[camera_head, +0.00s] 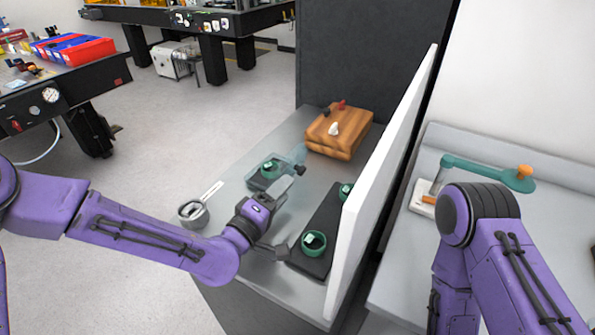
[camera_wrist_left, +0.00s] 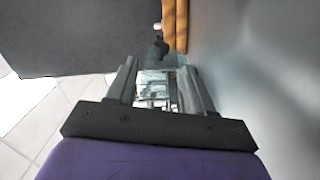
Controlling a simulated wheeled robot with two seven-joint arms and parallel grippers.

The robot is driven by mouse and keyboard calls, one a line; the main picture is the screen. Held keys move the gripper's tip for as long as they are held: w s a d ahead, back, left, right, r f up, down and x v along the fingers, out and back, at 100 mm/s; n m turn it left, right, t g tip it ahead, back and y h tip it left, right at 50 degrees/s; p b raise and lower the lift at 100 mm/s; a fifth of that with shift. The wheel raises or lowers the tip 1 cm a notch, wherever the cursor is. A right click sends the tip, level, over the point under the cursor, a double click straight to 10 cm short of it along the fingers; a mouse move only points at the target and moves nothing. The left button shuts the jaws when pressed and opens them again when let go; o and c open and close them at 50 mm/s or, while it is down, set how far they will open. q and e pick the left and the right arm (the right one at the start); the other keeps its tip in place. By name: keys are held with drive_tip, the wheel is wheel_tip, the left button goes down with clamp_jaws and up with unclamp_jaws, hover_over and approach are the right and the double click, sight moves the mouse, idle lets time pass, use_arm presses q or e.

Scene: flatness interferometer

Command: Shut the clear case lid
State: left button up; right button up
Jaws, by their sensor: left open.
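The clear case (camera_head: 262,181) sits on the grey bench, a small dark base with a green ring inside. Its see-through bluish lid (camera_head: 293,155) stands raised on the base's far right side, with a dark knob (camera_head: 300,170) on it. My left gripper (camera_head: 283,221) is open and empty, low over the bench on the near side of the case. In the left wrist view the open fingers (camera_wrist_left: 158,72) frame a pale, see-through shape, and a dark knob (camera_wrist_left: 160,48) shows beyond them. I cannot tell whether anything touches. My right gripper is out of view.
A wooden box (camera_head: 338,132) stands behind the case. A dark tray (camera_head: 318,225) with green-ringed pieces lies to the right, beside a tall white panel (camera_head: 385,180). A grey ring-shaped holder (camera_head: 193,213) is at the bench's left edge. A teal-armed instrument (camera_head: 485,172) is right of the panel.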

sight(299, 174)
use_arm(q)
drive_tip(key=p+x, duration=0.1)
drive_tip(key=x, duration=0.6)
drive_tip(key=shift+w+d+p, duration=0.2)
drive_tip(key=shift+p, duration=0.1)
clamp_jaws()
